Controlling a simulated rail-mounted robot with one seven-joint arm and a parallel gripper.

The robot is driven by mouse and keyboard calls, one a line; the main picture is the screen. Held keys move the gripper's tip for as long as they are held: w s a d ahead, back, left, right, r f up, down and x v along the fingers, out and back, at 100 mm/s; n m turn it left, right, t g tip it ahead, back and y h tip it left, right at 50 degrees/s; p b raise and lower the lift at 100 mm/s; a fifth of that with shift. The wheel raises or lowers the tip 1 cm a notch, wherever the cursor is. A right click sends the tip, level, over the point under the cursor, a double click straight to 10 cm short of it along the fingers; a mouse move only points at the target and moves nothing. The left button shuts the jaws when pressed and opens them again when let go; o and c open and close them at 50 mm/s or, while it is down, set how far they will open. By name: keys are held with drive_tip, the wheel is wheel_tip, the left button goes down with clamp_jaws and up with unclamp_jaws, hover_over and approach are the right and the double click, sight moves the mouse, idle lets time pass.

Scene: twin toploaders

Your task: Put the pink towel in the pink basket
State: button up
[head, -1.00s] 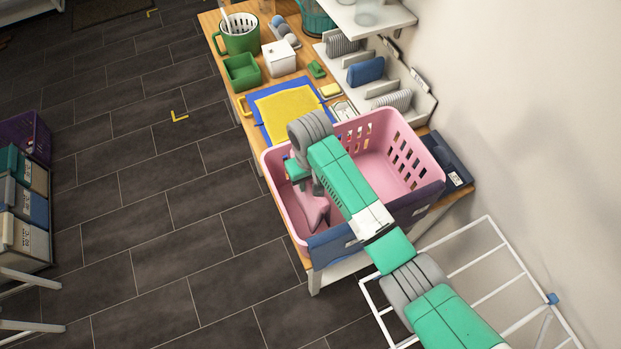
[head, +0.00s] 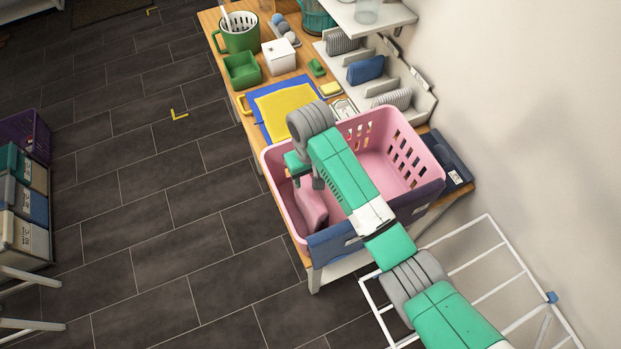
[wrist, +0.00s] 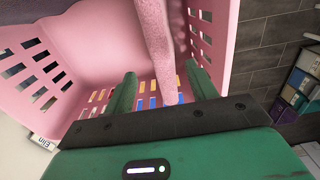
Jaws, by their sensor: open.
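The pink basket (head: 408,163) stands at the near end of the wooden table, and its slotted walls fill much of the wrist view (wrist: 85,45). The pink towel (head: 312,208) is inside it, by the left wall in the head view. In the wrist view the towel (wrist: 157,35) is a fuzzy pink strip running down between my fingers. My gripper (wrist: 160,70) is open, its two green fingers apart on either side of the strip. In the head view my arm reaches over the basket and hides part of its inside. Whether the fingers touch the towel cannot be told.
Blue and yellow cloths (head: 285,108) lie beyond the basket. Green containers (head: 242,70) and a white box (head: 279,57) stand farther back. A shelf rack (head: 375,85) lines the wall side. A white drying rack (head: 490,265) stands in front; dark floor lies left.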

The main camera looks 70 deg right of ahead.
wheel_tip(320, 180, up, 10)
drive_tip(key=p, duration=0.3)
drive_tip(key=w+a+r+n+t+h, duration=0.25)
drive_tip(key=w+a+r+t, duration=0.35)
drive_tip(key=w+a+r, duration=0.6)
drive_tip(key=w+a+r+n+t+h, duration=0.1)
drive_tip(key=w+a+r+n+t, duration=0.2)
drive_tip(key=w+a+r+t, duration=0.65)
drive_tip(key=s+a+r+n+t+y, duration=0.1)
drive_tip(key=a+r+t, duration=0.1)
drive_tip(key=a+r, duration=0.6)
drive_tip(key=s+a+r+n+t+y, duration=0.15)
drive_tip(key=a+r, duration=0.25)
drive_tip(key=r, duration=0.8)
drive_tip(key=s+a+r+n+t+y, duration=0.1)
drive_tip(key=s+a+r+t, duration=0.5)
drive_tip(key=s+r, duration=0.4)
drive_tip(key=shift+a+r, duration=0.25)
drive_tip(key=shift+a, duration=0.2)
